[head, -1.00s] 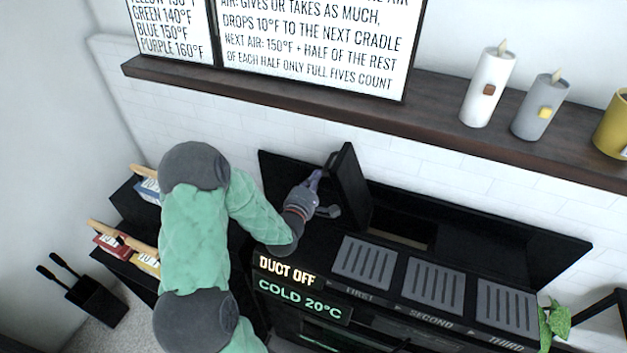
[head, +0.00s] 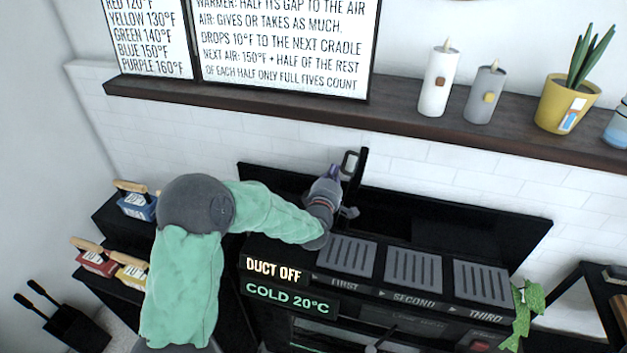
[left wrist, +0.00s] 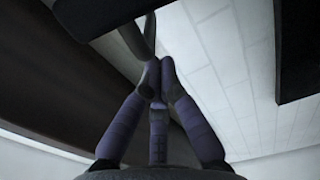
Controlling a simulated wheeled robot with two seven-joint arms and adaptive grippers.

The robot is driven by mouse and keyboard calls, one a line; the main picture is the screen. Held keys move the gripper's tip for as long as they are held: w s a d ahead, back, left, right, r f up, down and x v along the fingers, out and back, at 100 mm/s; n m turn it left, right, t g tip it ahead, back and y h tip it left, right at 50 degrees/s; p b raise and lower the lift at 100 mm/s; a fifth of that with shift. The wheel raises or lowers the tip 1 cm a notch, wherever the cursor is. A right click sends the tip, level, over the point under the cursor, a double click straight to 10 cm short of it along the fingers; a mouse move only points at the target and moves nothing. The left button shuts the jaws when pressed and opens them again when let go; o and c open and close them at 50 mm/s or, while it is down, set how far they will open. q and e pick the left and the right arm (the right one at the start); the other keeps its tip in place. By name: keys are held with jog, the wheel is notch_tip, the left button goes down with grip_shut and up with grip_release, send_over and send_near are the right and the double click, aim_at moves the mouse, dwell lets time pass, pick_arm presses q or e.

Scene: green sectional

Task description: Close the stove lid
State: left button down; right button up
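The stove lid (head: 353,190) is a black panel standing nearly upright on the black stove (head: 420,275), seen almost edge-on in the head view. A grey loop handle (head: 349,161) sticks out from its left face near the top. My left gripper (head: 335,173) is left of the lid, with its fingertips at or very near the handle. In the left wrist view, the purple-grey fingers (left wrist: 158,72) come together at their tips beside a curved grey bar, likely the handle (left wrist: 136,42). Whether they hold it is unclear. My right gripper is out of view.
Slatted cradles (head: 413,268) line the stove's front top, right of my left forearm. A wooden shelf (head: 300,117) with candles (head: 437,82) and a potted plant (head: 568,100) runs above the back. Black stands with blocks (head: 95,262) are at left.

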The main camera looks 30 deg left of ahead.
pick_arm(q)
jog(key=w+d+f+m+b, duration=0.1)
jog(key=w+d+f+m, duration=0.1)
jog(key=d+m, duration=0.3)
jog(key=w+d+f+m+b, duration=0.1)
jog(key=w+d+f+m, duration=0.2)
jog(key=d, duration=0.9)
jog(key=shift+w+d+f+m, duration=0.2)
jog(key=shift+w+d+m, duration=0.15)
jog(key=shift+m, duration=0.55)
